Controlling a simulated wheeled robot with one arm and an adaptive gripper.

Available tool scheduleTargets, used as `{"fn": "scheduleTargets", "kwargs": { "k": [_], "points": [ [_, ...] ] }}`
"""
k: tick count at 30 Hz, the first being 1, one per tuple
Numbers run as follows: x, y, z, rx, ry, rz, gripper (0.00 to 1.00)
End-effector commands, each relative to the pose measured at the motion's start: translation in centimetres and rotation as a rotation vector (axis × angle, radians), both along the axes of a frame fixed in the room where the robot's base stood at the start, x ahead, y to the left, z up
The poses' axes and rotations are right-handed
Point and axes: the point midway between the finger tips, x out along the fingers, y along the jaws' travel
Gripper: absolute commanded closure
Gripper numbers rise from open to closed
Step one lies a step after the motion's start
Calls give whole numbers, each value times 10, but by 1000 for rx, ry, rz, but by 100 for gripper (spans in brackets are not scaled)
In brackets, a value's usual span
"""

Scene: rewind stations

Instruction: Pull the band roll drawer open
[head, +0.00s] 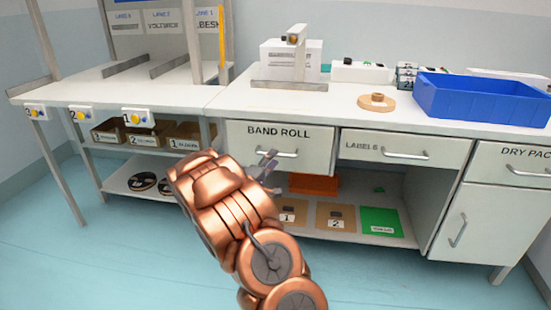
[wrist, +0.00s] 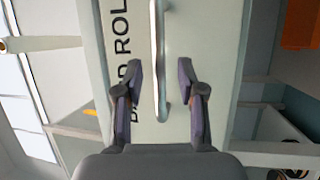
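The band roll drawer (head: 246,142) is a pale drawer front under the workbench, marked BAND ROLL, and it looks shut. Its metal bar handle (head: 290,154) runs across the front, partly beside my gripper. My gripper (head: 268,168) is in front of the drawer, by the left part of the handle. In the wrist view, the drawer front (wrist: 142,100) fills the middle, turned on its side. The handle (wrist: 158,55) runs between the two spread fingers of my gripper (wrist: 161,90). The fingers are open, one on each side of the bar, with no visible contact.
A LABELS drawer (head: 398,148) and a DRY PACK drawer (head: 508,166) are to the right. A lower shelf (head: 350,236) holds an orange bin (head: 315,183) and marked mats. A blue crate (head: 480,98) and a tan roll (head: 376,103) stand on the bench top.

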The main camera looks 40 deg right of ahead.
Motion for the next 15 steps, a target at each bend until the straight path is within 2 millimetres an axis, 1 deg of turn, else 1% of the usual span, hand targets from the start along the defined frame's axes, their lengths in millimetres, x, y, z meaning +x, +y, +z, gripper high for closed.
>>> {"fn": "scheduleTargets", "kwargs": {
  "k": [1, 6, 9, 15],
  "points": [
    [1, -6, 1, -2, -3, -2, 61],
    [4, -20, 4, -3, -5, -1, 61],
    [5, -24, 5, -1, -3, -1, 61],
    [6, -26, 6, -1, -2, 1, 61]
  ]
}}
